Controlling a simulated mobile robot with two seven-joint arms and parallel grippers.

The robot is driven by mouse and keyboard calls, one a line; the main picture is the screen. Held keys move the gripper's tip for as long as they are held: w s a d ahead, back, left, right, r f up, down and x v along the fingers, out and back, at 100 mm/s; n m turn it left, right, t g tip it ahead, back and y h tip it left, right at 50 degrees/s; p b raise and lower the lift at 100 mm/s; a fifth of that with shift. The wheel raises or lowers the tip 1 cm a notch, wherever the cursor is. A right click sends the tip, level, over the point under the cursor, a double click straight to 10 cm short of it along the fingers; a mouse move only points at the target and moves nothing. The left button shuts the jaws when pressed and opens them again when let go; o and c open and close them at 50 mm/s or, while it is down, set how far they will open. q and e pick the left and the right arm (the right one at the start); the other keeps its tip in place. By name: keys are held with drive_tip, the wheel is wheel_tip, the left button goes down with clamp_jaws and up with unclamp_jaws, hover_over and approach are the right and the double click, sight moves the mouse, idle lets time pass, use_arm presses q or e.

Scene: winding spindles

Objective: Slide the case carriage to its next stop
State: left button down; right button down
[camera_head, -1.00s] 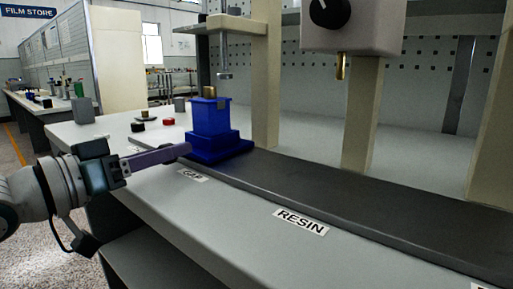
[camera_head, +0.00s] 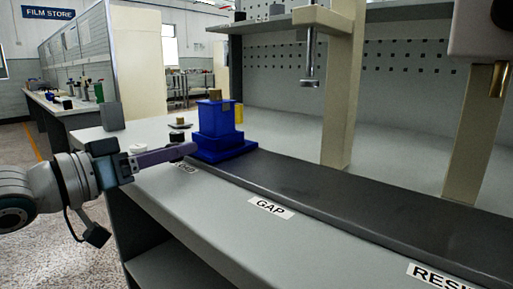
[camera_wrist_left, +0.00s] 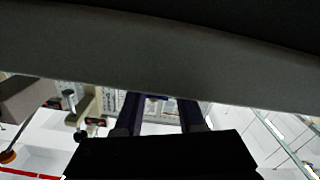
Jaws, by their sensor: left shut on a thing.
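The case carriage (camera_head: 222,150) is a blue block on a wider stepped blue base. It sits at the far left end of the dark rail (camera_head: 330,192), by a label that is partly covered and ends in "ND" (camera_head: 184,168). A small brown block (camera_head: 215,95) shows at its top. My left gripper (camera_head: 190,150), with long purple fingers, reaches in from the left and is shut at the carriage's near left side. The exact grip spot is hidden. In the left wrist view, the fingers (camera_wrist_left: 162,115) show beyond a black block. My right gripper is not in view.
Labels GAP (camera_head: 270,208) and RESIN (camera_head: 437,277) lie along the bench front. A metal spindle (camera_head: 311,62) hangs over the rail, right of the carriage. Cream posts (camera_head: 343,100) stand behind the rail. The rail right of the carriage is clear. A grey block (camera_head: 112,116) stands at the bench's left.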

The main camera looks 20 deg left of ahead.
use_arm(q)
drive_tip(key=shift+a+f, duration=0.1)
drive_tip(key=shift+a, duration=0.05)
drive_tip(key=c, duration=0.9)
unclamp_jaws()
drive_tip(key=shift+c, duration=0.2)
drive_tip(key=o, duration=0.4)
drive_tip(key=shift+a, duration=0.1)
drive_tip(key=shift+o, duration=0.2)
drive_tip(key=shift+s+a+p, duration=0.1)
drive_tip(key=shift+s+p, duration=0.2)
drive_tip(key=shift+s, duration=0.1)
drive_tip(key=p+v, duration=0.3)
drive_tip(key=v, duration=0.6)
